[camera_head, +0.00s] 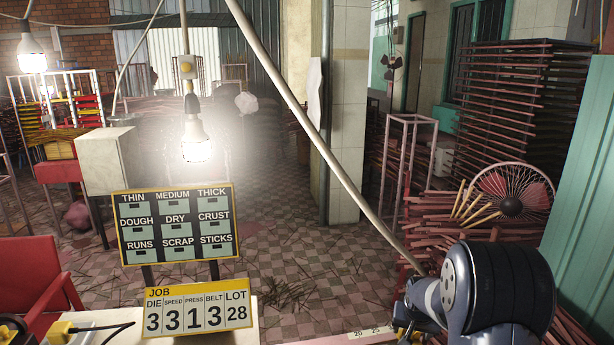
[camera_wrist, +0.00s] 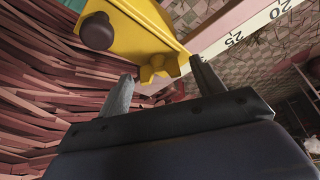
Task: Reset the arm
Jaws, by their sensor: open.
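My gripper (camera_wrist: 160,70) shows in the wrist view with its two grey fingers spread apart and nothing seen held between them. A yellow body with a dark round knob (camera_wrist: 130,28) lies just beyond the fingertips. I cannot tell whether the fingers touch it. In the head view my arm rises at the lower right, and the gripper itself is hidden there.
Reddish sticks (camera_wrist: 45,80) lie close on the left of the wrist view. A pale numbered scale (camera_wrist: 235,38) runs beyond the fingers. In the head view are a label board (camera_head: 178,224), a job sign (camera_head: 199,308), a fan (camera_head: 512,195) and stacked racks (camera_head: 515,110).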

